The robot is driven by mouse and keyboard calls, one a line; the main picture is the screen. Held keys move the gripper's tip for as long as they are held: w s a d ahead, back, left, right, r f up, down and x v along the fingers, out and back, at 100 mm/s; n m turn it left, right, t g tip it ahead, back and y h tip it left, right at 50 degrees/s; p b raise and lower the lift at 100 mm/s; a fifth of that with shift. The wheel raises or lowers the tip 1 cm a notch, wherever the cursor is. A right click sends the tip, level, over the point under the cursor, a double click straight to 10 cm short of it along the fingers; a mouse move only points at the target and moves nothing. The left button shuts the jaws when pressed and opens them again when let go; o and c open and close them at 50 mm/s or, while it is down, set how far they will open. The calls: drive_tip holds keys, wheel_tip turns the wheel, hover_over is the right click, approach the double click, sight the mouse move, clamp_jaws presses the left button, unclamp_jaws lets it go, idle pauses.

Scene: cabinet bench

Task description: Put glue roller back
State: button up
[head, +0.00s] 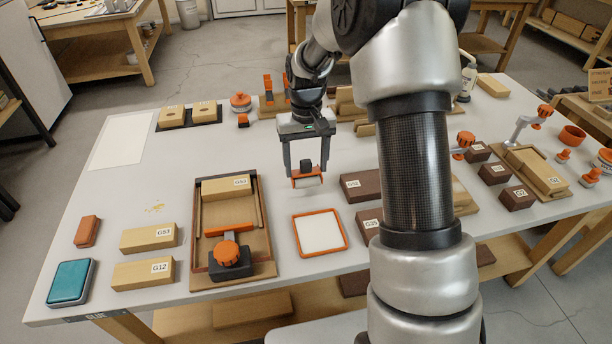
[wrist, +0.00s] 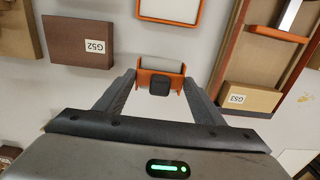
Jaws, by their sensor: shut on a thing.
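My gripper (head: 306,170) is shut on the glue roller (head: 307,181), which has an orange frame, a pale roller and a dark grip block. In the wrist view the glue roller (wrist: 160,78) sits between the two fingertips (wrist: 160,88). It is held above the table, behind the orange-rimmed tray with a white inside (head: 320,232). The same tray (wrist: 170,10) shows at the top of the wrist view, apart from the roller. I cannot tell the roller's exact height above the table.
A clamping jig (head: 270,245) with block G53 (head: 226,187) stands left of the tray. Dark block G52 (head: 361,186) stands to its right. Wood blocks (head: 149,237) and a teal pad (head: 70,283) lie at the front left. My arm hides part of the right side.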

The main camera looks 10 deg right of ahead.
sight(306, 172)
drive_tip(key=shift+f, duration=1.65)
drive_tip(key=shift+f+b, duration=0.2)
drive_tip(key=shift+b, duration=0.15)
drive_tip(key=o, duration=1)
drive_tip(key=shift+c, duration=0.2)
drive_tip(key=shift+r, duration=0.1)
